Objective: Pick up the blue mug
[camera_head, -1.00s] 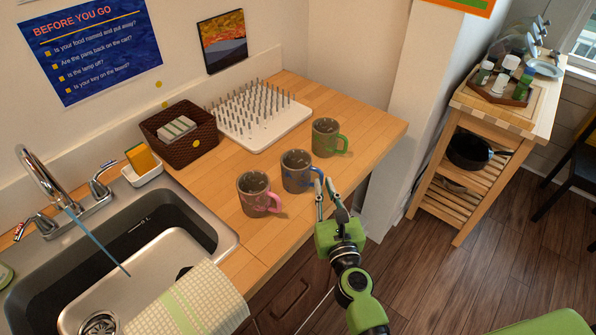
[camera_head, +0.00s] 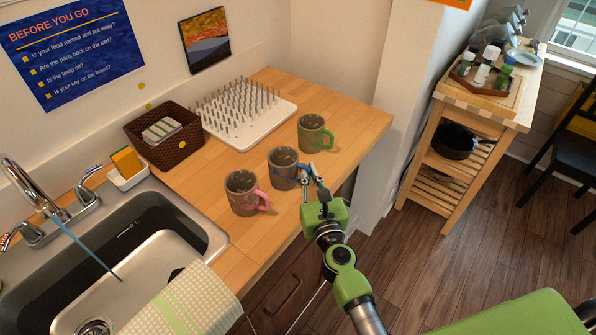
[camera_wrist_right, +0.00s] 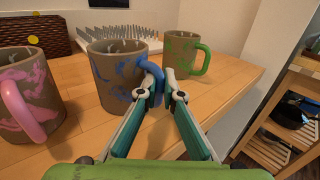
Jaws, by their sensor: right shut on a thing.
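The blue mug (camera_head: 283,169), grey-brown with blue patches and a blue handle, stands upright on the wooden counter between two similar mugs. It also shows in the right wrist view (camera_wrist_right: 112,75), with its handle toward my gripper. My right gripper (camera_head: 308,178) is at its handle side; in the right wrist view the fingertips (camera_wrist_right: 163,88) are shut on the blue handle. The pink-handled mug (camera_head: 241,193) stands to its left and the green-handled mug (camera_head: 313,134) to its right and farther back. My left gripper is not in view.
A white peg rack (camera_head: 246,133) and a brown basket (camera_head: 163,136) stand behind the mugs. The sink (camera_head: 130,265) is at the left, with a striped towel (camera_head: 185,305) over its front edge. A wooden cart (camera_head: 455,185) stands at the right.

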